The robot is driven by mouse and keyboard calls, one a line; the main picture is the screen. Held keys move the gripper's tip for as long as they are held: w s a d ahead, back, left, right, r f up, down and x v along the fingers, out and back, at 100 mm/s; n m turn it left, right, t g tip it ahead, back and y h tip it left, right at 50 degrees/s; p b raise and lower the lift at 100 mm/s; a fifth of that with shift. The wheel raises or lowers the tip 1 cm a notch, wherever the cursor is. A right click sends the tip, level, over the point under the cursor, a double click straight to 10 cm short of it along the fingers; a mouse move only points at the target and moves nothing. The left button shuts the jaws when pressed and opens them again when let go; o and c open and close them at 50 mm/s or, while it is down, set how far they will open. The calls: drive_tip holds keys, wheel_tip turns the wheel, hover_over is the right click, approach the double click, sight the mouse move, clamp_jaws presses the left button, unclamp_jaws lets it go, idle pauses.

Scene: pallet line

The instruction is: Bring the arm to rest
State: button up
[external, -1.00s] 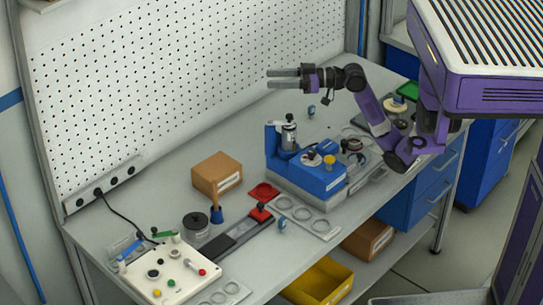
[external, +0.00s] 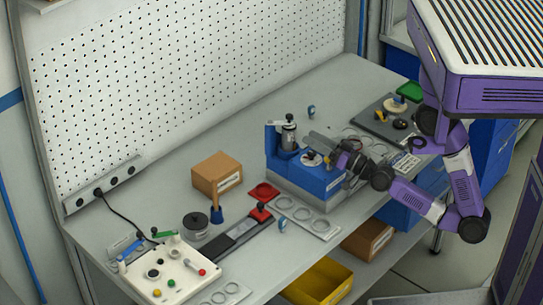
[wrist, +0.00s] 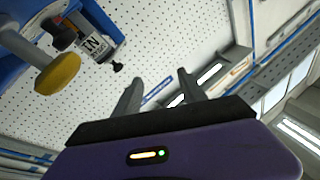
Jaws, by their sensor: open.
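My purple arm is folded low at the right of the external view, over the front edge of the bench. My gripper (external: 325,143) is over the blue machine (external: 318,181) on the bench, with its fingers pointing up and left. In the wrist view the two dark fingers of my gripper (wrist: 158,92) stand apart with nothing between them. The wrist view looks up past the fingers to the pegboard and ceiling lights. Whether the gripper touches the machine is hard to tell.
A labelled cylinder (external: 288,136) stands on the machine; it also shows in the wrist view (wrist: 92,45), near a yellow knob (wrist: 58,74). A cardboard box (external: 216,174), a red tray (external: 263,191) and a control panel (external: 163,272) are to the left. A dark plate (external: 380,121) lies behind right.

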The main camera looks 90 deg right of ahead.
drive_tip(key=s+a+f+n+g+y, duration=0.2)
drive_tip(key=s+a+f+n+y, duration=0.3)
drive_tip(key=s+a+f, duration=0.2)
drive_tip(key=s+a+f+n+g+y, duration=0.1)
drive_tip(key=s+a+f+n+y, duration=0.3)
drive_tip(key=s+a+f, duration=0.3)
drive_tip(key=s+y, duration=0.1)
drive_tip(key=s, duration=0.4)
drive_tip(key=shift+f+n+g, duration=0.35)
drive_tip(key=shift+n+g, duration=0.05)
